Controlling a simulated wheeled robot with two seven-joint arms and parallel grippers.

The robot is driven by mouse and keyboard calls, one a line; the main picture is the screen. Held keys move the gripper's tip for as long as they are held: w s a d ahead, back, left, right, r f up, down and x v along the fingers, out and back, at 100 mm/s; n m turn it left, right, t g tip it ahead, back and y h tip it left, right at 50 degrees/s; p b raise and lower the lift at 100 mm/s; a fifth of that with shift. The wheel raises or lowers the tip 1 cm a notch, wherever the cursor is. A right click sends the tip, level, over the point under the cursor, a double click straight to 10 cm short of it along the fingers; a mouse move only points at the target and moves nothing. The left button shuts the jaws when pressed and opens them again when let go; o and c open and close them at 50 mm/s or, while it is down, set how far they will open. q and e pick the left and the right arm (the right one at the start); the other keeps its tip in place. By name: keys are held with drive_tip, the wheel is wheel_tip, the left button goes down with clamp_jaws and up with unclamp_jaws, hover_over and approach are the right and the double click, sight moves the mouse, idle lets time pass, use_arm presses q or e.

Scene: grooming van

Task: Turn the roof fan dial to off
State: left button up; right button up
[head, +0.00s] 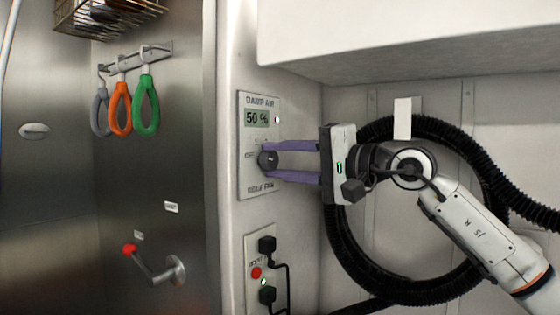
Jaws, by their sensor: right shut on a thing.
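The panel's small lettering is too blurred to read surely, so I cannot tell the dial's setting. My right gripper (275,161) comes in from the right with its purple fingers level, one above the other. The fingertips are shut on the dial and partly cover its right side. My left gripper is not in view.
Below the panel is a socket plate (251,262) with black plugs and cables. A black ribbed hose (345,262) coils behind my right arm. A red-tipped lever (150,266) and hanging loops (146,106) are on the left. A white cabinet (420,40) overhangs above.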

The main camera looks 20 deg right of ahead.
drive_tip(key=o, duration=1)
drive_tip(key=shift+o, duration=0.2)
drive_tip(key=shift+s+d, duration=0.25)
drive_tip(key=shift+d, duration=0.05)
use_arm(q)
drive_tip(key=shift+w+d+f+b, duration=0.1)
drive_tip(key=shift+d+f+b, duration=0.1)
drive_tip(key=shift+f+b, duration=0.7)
use_arm(e)
drive_tip(key=v, duration=0.9)
drive_tip(key=shift+s, duration=0.25)
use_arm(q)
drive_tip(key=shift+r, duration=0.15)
use_arm(e)
drive_tip(key=shift+d, duration=0.1)
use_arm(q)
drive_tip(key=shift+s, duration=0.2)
